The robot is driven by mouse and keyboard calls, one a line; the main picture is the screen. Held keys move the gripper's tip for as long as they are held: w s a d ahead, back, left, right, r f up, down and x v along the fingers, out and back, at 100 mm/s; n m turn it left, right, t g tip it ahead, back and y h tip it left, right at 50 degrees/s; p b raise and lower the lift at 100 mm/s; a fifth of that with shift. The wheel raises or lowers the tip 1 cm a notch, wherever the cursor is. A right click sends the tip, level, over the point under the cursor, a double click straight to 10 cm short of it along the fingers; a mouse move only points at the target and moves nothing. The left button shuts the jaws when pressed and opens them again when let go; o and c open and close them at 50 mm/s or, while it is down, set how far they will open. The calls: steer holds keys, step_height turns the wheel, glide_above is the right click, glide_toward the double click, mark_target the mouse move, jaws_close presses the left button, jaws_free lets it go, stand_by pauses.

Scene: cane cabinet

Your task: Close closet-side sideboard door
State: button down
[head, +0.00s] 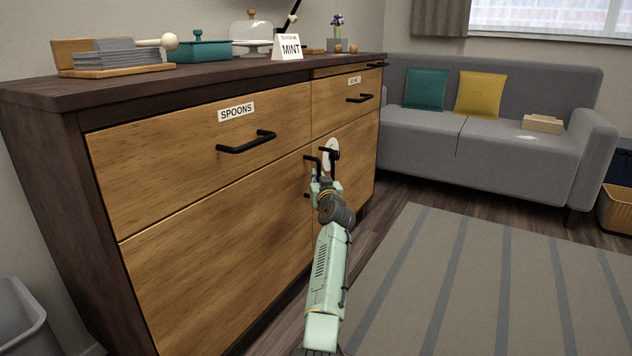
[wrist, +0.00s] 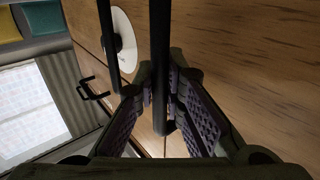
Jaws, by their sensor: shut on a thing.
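The wooden sideboard (head: 210,190) has a dark frame. Its large left lower door (head: 215,250) looks nearly flush with the front; any small gap is hard to judge. My gripper (head: 317,180) is at the middle of the sideboard front. In the wrist view its padded fingers (wrist: 161,98) are shut around a black vertical bar handle (wrist: 160,45), which appears to belong to the left lower door. The right lower door (head: 350,165) has a second black handle and a white disc (wrist: 124,42). My gripper and arm partly hide the lower doors. No closet is visible.
A "SPOONS" drawer (head: 200,140) and a smaller right drawer (head: 340,100) are shut. The top holds a teal box (head: 203,50), a glass dome and a "MINT" sign. A grey sofa (head: 480,130) stands beyond, a bin (head: 20,315) at lower left. The striped rug (head: 500,280) is clear.

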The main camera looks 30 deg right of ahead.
steer(key=shift+w+a+r, duration=0.1)
steer(key=shift+w+a, duration=0.25)
steer(key=shift+w, duration=0.05)
steer(key=shift+a, duration=0.1)
steer(key=c, duration=1.7)
jaws_free()
steer(key=shift+w, duration=0.15)
steer(key=shift+o, duration=0.2)
